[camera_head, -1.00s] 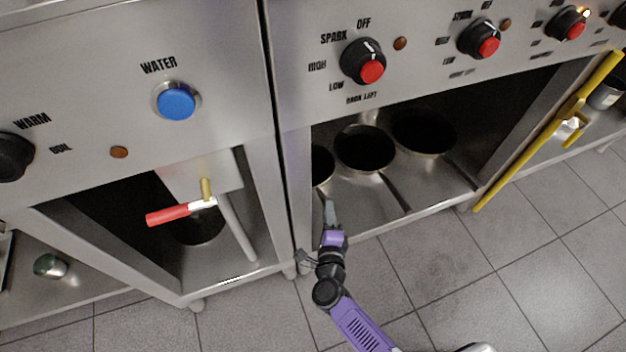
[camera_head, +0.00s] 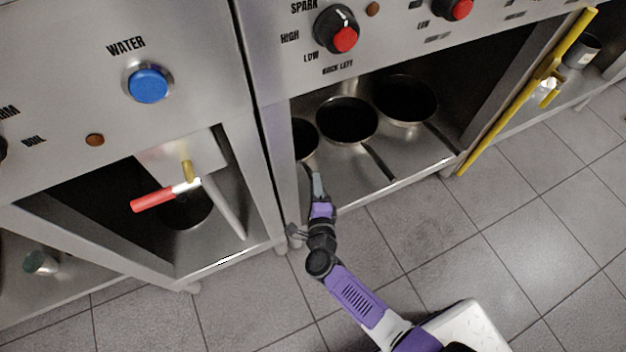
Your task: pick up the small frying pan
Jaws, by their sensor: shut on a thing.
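Three dark frying pans lie in a row on the steel shelf in the open bay under the stove knobs. The leftmost, which looks like the small frying pan (camera_head: 306,139), is partly hidden by the bay's left post. Its handle points toward the front edge. My gripper (camera_head: 317,182) is at the front of the bay, shut on the end of that handle. The pan appears to rest on the shelf; I cannot tell whether it is lifted. The fingertips are small and partly blend with the handle.
The middle pan (camera_head: 347,121) and right pan (camera_head: 403,99) sit close by, handles forward. A steel post (camera_head: 272,172) bounds the bay at left. A yellow bar (camera_head: 527,92) stands at right. A red-handled tap (camera_head: 153,201) is in the left bay. The tiled floor (camera_head: 424,234) in front is clear.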

